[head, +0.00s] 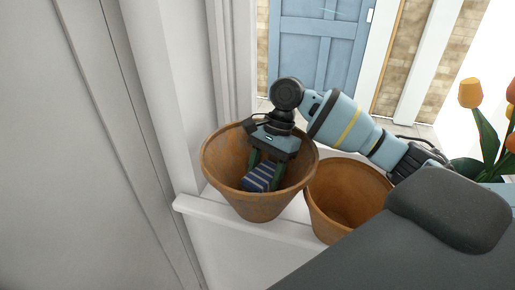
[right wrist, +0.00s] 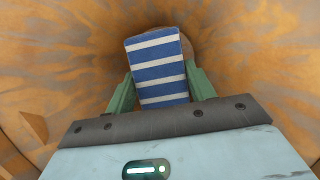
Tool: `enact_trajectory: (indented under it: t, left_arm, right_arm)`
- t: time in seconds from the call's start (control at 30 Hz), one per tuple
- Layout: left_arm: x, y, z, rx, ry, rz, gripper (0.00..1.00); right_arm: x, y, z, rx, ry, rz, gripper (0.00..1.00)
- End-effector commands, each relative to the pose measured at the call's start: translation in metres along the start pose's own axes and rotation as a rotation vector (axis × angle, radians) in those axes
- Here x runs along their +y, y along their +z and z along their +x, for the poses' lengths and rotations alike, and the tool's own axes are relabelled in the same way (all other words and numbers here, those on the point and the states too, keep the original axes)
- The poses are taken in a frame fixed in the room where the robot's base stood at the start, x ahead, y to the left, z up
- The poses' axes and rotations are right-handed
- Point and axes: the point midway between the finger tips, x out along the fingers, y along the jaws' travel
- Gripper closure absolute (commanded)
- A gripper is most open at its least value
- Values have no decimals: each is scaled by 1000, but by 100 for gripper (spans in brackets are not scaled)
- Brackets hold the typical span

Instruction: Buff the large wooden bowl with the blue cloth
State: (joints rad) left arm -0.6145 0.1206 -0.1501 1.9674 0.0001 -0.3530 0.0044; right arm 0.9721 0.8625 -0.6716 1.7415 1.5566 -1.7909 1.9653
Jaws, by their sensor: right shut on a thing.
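The large bowl (head: 222,165), rust-brown, mottled and shaped like a deep flower pot, stands upright on a white ledge. My right gripper (head: 263,174) reaches down inside it and is shut on the blue cloth (head: 259,180), which has white stripes. In the right wrist view the cloth (right wrist: 158,68) sits between the green fingers of the gripper (right wrist: 161,88), with the bowl's mottled inner wall (right wrist: 255,60) all around. Whether the cloth touches the wall or bottom cannot be told. My left gripper is in neither view.
A second brown pot (head: 345,195), empty, stands close on the right. The white ledge (head: 205,210) runs beneath both. A white wall (head: 160,110) rises close on the left. Orange tulips (head: 490,110) are at the right, and a blue door (head: 315,50) is behind.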

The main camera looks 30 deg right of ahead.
Motion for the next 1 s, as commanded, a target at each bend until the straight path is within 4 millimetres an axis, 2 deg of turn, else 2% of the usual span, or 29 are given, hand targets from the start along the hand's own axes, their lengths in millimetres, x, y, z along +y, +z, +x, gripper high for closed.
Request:
enact_trajectory:
  t: [1.0]
  left_arm:
    - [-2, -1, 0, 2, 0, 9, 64]
  right_arm:
    - [0, -2, -30, 5, -8, 1, 64]
